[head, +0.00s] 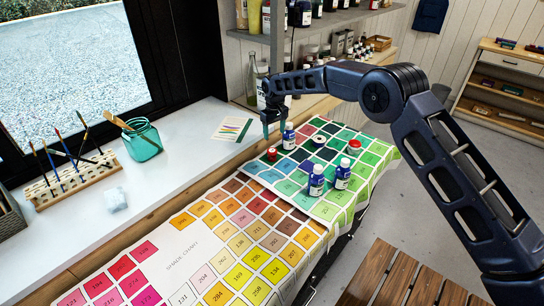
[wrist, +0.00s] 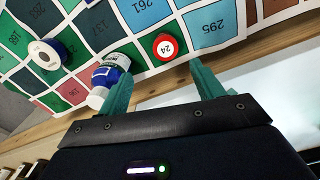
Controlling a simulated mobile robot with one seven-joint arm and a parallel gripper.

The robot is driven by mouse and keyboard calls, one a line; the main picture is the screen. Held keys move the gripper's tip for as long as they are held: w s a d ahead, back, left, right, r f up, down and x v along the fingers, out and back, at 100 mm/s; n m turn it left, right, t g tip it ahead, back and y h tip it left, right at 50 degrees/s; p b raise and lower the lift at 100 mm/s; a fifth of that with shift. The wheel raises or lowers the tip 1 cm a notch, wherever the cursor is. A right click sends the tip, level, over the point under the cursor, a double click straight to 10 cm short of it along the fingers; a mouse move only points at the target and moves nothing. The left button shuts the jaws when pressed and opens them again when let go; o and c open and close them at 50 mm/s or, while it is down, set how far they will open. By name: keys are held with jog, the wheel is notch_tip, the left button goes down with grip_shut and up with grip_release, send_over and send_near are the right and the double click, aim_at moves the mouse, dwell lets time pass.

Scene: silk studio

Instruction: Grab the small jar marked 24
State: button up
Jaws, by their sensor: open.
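The small jar marked 24 (wrist: 165,47) has a red lid with a white "24" disc. In the wrist view it sits on the shade chart just beyond my fingertips, roughly in line with the gap between them. In the head view a small red jar (head: 272,154) stands just below my gripper (head: 274,128), apparently the same one. My gripper's teal fingers (wrist: 160,75) are spread apart with nothing between them. A blue bottle with a white cap (wrist: 106,76) is close beside the left finger in the wrist view; I cannot tell whether they touch.
Blue bottles (head: 316,181) and another red-and-white jar (head: 355,146) stand on the shade chart (head: 230,230). A white sill (head: 165,185) with a teal glass jar (head: 142,140) and a brush rack (head: 75,180) lies left. Shelves of bottles (head: 330,28) are behind my gripper.

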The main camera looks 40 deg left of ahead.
aim_at(272, 150)
jog(key=shift+s+a+f, duration=0.3)
jog(key=shift+s+f, duration=0.15)
jog(key=shift+f, duration=0.2)
notch_tip(272, 150, down, 10)
jog(key=shift+f, duration=0.1)
jog(key=c, duration=1.1)
